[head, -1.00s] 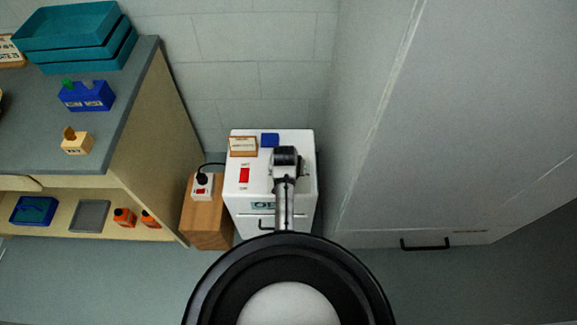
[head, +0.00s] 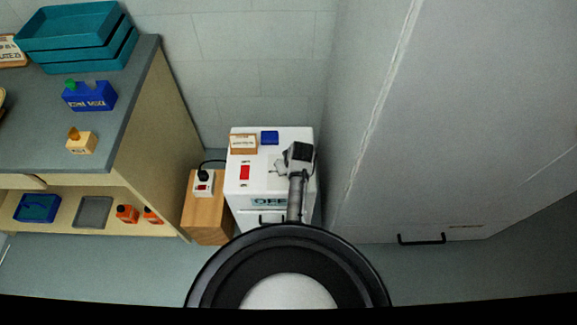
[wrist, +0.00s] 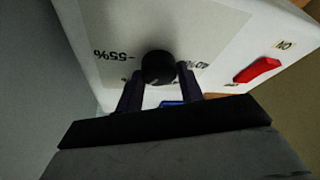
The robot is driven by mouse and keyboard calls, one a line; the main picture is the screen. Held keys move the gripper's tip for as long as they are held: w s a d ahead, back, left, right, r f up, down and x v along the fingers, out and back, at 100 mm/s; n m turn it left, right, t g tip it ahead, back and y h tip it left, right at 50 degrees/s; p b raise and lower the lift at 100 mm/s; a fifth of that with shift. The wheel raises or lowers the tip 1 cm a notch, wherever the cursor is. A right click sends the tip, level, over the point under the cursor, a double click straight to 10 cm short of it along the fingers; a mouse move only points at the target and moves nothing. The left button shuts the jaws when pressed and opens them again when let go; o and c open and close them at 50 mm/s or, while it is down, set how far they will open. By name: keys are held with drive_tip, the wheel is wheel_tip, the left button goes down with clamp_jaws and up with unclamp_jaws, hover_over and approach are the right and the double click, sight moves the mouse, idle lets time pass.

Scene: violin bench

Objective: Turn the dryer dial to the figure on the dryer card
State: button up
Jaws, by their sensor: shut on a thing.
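The white dryer (head: 235,190) stands against the back wall, with a display on its front that seems to read "OFF". A small wood-framed card (head: 243,144) stands on its top at the back left; its writing is too small to read. In the wrist view the round black dial (wrist: 158,67) sits on a pale panel with percent marks, one reading "55%". My gripper (wrist: 160,84) has its two fingers on either side of the dial, shut on it. In the head view my gripper's body hides the dial.
A red switch (head: 244,172) with ON and OFF labels lies left of the dial; it also shows in the wrist view (wrist: 257,70). A blue block (head: 269,138) is behind. A grey wall or cabinet (head: 440,130) stands close on the right, a workbench (head: 60,140) on the left.

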idle(0.4)
drive_tip(key=o, duration=1)
drive_tip(key=shift+r, duration=0.1)
drive_tip(key=b+v, duration=0.1)
drive_tip(key=v, duration=1.2)
drive_tip(key=shift+d+r, duration=0.1)
drive_tip(key=shift+r, duration=0.3)
